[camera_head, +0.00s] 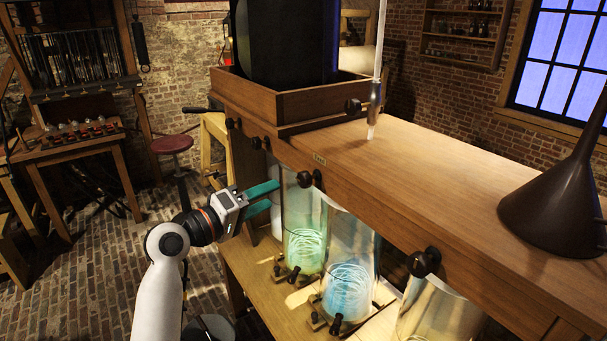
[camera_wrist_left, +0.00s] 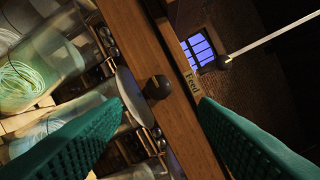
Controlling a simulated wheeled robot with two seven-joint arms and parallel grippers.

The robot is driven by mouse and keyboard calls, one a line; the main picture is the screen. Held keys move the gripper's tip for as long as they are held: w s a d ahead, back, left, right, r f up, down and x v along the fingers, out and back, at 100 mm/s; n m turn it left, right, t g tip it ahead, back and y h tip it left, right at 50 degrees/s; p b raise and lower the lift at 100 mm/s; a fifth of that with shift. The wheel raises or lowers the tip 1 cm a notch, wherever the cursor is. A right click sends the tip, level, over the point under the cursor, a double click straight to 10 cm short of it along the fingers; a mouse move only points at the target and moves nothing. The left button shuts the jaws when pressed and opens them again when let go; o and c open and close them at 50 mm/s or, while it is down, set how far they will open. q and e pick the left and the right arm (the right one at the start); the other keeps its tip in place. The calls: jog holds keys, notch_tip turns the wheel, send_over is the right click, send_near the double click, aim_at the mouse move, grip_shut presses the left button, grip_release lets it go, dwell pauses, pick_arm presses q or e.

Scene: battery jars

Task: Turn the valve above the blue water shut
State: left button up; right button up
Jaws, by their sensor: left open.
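The blue water stands in a glass jar (camera_head: 348,285) with a pale coil, under the wooden trough. A dark round valve knob (camera_head: 304,179) sits on the trough's front, above this jar and beside the "Feed" label (camera_head: 319,159). My left gripper (camera_head: 276,194) is open and empty, left of and a little below this knob in the head view, apart from it. In the left wrist view the knob (camera_wrist_left: 157,87) shows ahead between the two green fingers (camera_wrist_left: 160,105). How far it is turned I cannot tell. My right gripper is out of view.
A jar of green water (camera_head: 305,235) stands left of the blue one, another jar (camera_head: 440,312) to the right. Other dark knobs line the trough front, one at the right (camera_head: 424,262). A dark funnel (camera_head: 560,205) stands on the trough top (camera_head: 440,165).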

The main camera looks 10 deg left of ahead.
aim_at(300, 182)
pick_arm(q)
jog(key=p+x, duration=0.3)
jog(key=x, duration=0.6)
jog(key=shift+w+d, duration=0.2)
jog(key=shift+w, duration=0.05)
jog(key=shift+x, duration=0.8)
jog(key=shift+f, duration=0.15)
jog(key=c, duration=0.9)
